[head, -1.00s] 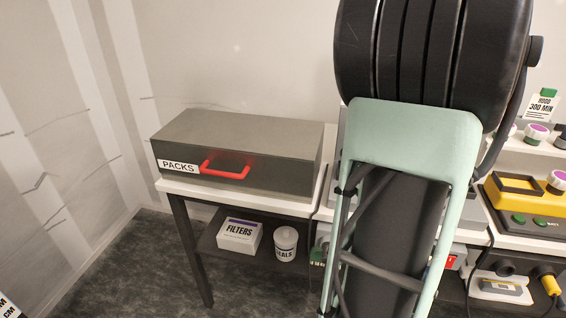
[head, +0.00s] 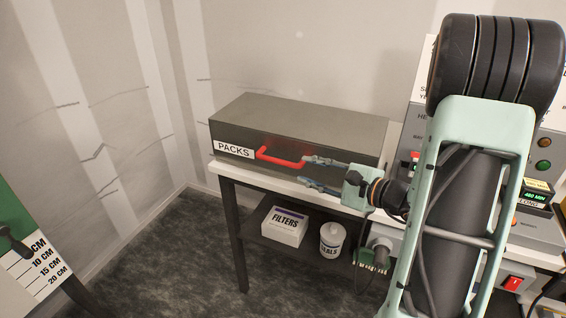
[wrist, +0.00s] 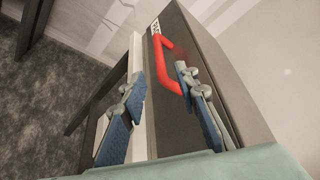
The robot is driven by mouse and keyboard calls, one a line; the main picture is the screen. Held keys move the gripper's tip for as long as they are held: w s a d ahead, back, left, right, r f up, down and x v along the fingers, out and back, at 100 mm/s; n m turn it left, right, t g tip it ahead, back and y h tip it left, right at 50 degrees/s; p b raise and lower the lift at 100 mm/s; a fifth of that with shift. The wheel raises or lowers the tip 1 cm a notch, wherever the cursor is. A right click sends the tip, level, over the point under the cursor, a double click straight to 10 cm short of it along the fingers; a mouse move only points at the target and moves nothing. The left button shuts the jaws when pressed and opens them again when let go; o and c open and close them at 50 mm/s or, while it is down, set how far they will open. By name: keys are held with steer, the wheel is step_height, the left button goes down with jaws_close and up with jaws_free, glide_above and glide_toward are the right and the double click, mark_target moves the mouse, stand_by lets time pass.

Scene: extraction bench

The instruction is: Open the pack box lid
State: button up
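The grey pack box (head: 300,124), labelled PACKS, sits on a white-topped table at the left of the head view. Its lid looks closed. A red handle (head: 280,158) is fixed on its front face. My gripper (head: 304,170) is open at the right end of the handle, one finger above the other. In the wrist view, the red handle (wrist: 167,62) lies ahead between the lines of the two blue-padded fingers, closer to the right one. My gripper (wrist: 158,84) holds nothing there. I cannot tell whether a finger touches the handle or box.
A FILTERS box (head: 284,227) and a white SEALS tub (head: 333,240) stand on the shelf below. A grey machine with buttons and a display (head: 540,228) stands at the right. A green board with a centimetre scale (head: 30,262) is at the lower left. Floor between is clear.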

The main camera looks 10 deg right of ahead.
mark_target(287, 164)
steer(key=x, duration=1)
steer(key=shift+w+a+f+p, duration=0.15)
steer(key=shift+p, duration=0.25)
jaws_close()
